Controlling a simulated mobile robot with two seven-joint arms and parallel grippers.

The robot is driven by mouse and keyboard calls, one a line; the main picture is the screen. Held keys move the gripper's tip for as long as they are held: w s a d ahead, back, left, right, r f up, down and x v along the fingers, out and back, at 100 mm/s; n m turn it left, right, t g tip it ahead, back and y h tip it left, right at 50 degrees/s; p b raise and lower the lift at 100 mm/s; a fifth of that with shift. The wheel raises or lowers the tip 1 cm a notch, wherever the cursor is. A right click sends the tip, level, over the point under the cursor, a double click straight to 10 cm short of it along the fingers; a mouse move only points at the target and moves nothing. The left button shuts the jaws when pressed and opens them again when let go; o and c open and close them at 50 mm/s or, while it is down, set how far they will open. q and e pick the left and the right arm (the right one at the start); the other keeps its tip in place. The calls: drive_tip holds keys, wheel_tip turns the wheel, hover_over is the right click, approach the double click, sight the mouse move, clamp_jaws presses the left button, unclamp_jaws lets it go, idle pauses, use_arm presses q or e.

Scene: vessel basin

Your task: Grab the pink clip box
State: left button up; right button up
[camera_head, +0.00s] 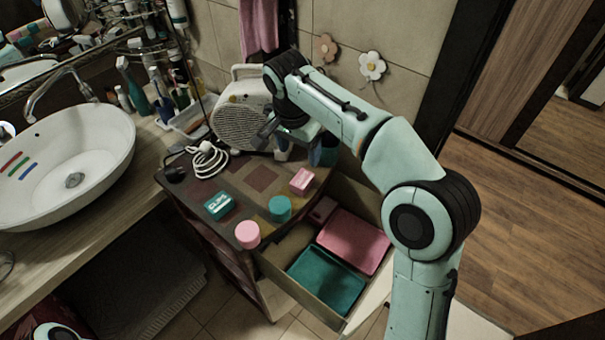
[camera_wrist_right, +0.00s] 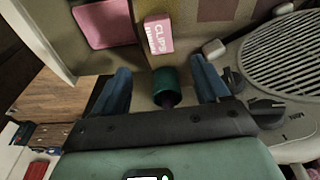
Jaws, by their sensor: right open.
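The pink clip box (camera_head: 301,181) sits on the cabinet top near its right edge. In the right wrist view the box (camera_wrist_right: 158,36) shows "CLIPS" lettering and lies beyond my fingertips, apart from them. My right gripper (camera_head: 298,150) is behind the box in the head view, beside the fan heater, partly hidden by its own arm. In the wrist view its two blue fingers (camera_wrist_right: 160,68) are apart, with nothing held. A dark green cylinder (camera_wrist_right: 165,85) shows between the fingers, short of the box. My left gripper is not in view.
A teal box (camera_head: 219,205), a teal round jar (camera_head: 280,208) and a pink round jar (camera_head: 248,234) stand on the cabinet top. A white fan heater (camera_head: 243,115) stands behind. An open drawer (camera_head: 283,268) holds pink and teal trays. A white basin (camera_head: 65,165) is left.

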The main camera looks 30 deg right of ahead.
drive_tip(key=b, duration=0.1)
hover_over(302, 179)
drive_tip(key=f, duration=0.4)
drive_tip(key=s+f, duration=0.1)
drive_tip(key=f, duration=0.1)
drive_tip(key=shift+a+f, duration=0.15)
drive_tip(key=shift+a, duration=0.15)
drive_tip(key=shift+w+d+f+b, duration=0.1)
drive_tip(key=shift+w+f, duration=0.05)
drive_tip(key=shift+f, duration=0.85)
drive_tip(key=shift+w+d+f+b, duration=0.1)
drive_tip(key=shift+w+f, duration=0.05)
drive_tip(key=shift+f, duration=0.85)
drive_tip(key=shift+w+d+f+b, duration=0.1)
drive_tip(key=shift+w+f, duration=0.05)
drive_tip(key=shift+f, duration=0.85)
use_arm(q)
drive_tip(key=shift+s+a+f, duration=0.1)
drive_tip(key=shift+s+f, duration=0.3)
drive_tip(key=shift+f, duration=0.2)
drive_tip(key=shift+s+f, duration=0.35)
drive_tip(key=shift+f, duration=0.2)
use_arm(e)
drive_tip(key=c, duration=1.1)
